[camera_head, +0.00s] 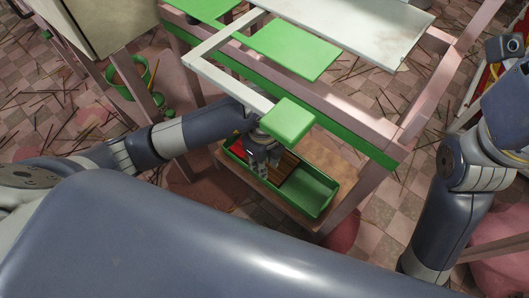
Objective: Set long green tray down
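The long green tray (312,190) is on a brown wooden lower shelf, under the front of the pink-framed table. Its right end looks bare, with brown slats or sticks in the middle and something red towards its left end. My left gripper (261,170) points down at the tray's left-middle part, overlapping its inside and near wall. Its fingers are small and partly hidden, so I cannot tell whether they are open or shut, or whether they touch the tray. My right arm is at the right edge, and its fingertips are not visible.
Above the tray, a green block (287,120) and a pale frame (205,68) overhang the shelf. A green panel (290,48) and pale board (360,25) lie behind. A green bucket (128,75) stands left. Thin sticks litter the checkered floor.

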